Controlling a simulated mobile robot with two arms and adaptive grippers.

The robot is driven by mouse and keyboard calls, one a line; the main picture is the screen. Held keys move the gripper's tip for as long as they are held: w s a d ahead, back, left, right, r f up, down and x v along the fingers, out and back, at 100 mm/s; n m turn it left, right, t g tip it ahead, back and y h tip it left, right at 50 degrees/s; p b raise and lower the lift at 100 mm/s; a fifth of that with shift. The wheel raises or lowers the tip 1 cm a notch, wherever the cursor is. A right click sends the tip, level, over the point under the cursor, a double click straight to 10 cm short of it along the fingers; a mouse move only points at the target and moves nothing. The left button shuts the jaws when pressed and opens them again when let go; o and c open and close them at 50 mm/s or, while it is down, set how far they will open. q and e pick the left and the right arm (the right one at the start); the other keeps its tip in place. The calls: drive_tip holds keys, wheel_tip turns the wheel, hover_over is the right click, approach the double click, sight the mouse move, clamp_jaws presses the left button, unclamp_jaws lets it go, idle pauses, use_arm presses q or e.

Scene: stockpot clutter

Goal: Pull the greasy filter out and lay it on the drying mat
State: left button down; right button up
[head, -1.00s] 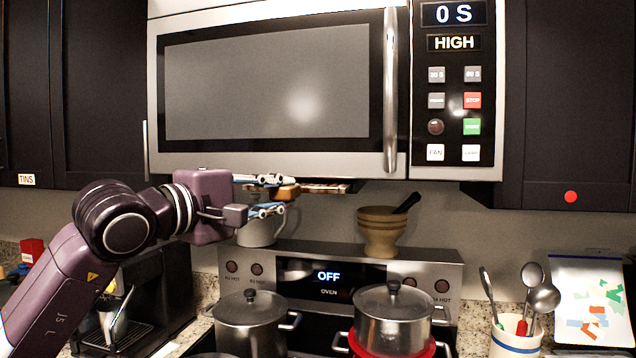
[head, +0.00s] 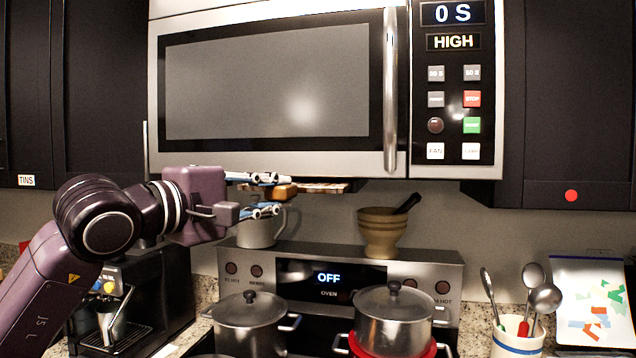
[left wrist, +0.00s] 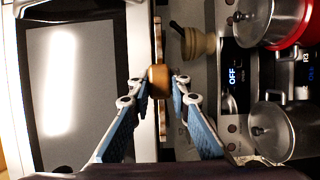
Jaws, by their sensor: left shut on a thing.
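The greasy filter (head: 323,187) is a thin, brownish slatted panel seen nearly edge-on just under the microwave's bottom edge. An orange-brown block (head: 284,192) like a handle is at its left end. My left gripper (head: 277,194) is shut on this block, with one finger above and one below. In the left wrist view the block (left wrist: 160,78) sits between the fingertips (left wrist: 160,90), and the filter (left wrist: 158,35) shows as a narrow strip beside the microwave. Part of the filter is hidden by the microwave. I cannot make out a drying mat. My right gripper is not in view.
The microwave (head: 270,85) is directly above the filter. Below are a grey mug (head: 258,232), a mortar with pestle (head: 383,235) and two lidded pots (head: 248,315) on the stove. A utensil crock (head: 515,342) and a board with coloured patches (head: 590,285) are at the right.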

use_arm(q)
drive_tip(key=s+a+b, duration=0.2)
drive_tip(key=s+b, duration=0.1)
drive_tip(key=s, duration=0.3)
drive_tip(key=shift+s, duration=0.2)
idle(2.5)
drive_tip(key=shift+s+a+b, duration=0.25)
drive_tip(key=shift+s+b, duration=0.15)
drive_tip(key=shift+s, duration=0.05)
drive_tip(key=shift+s+a+b, duration=0.2)
drive_tip(key=shift+s+b, duration=0.05)
drive_tip(key=shift+s, duration=0.3)
drive_tip(key=shift+s+a+b, duration=0.15)
drive_tip(key=shift+s+b, duration=0.05)
drive_tip(key=shift+s, duration=0.35)
drive_tip(key=s+a+b, duration=0.2)
drive_tip(key=s, duration=0.3)
drive_tip(key=shift+s, duration=0.4)
idle(2.2)
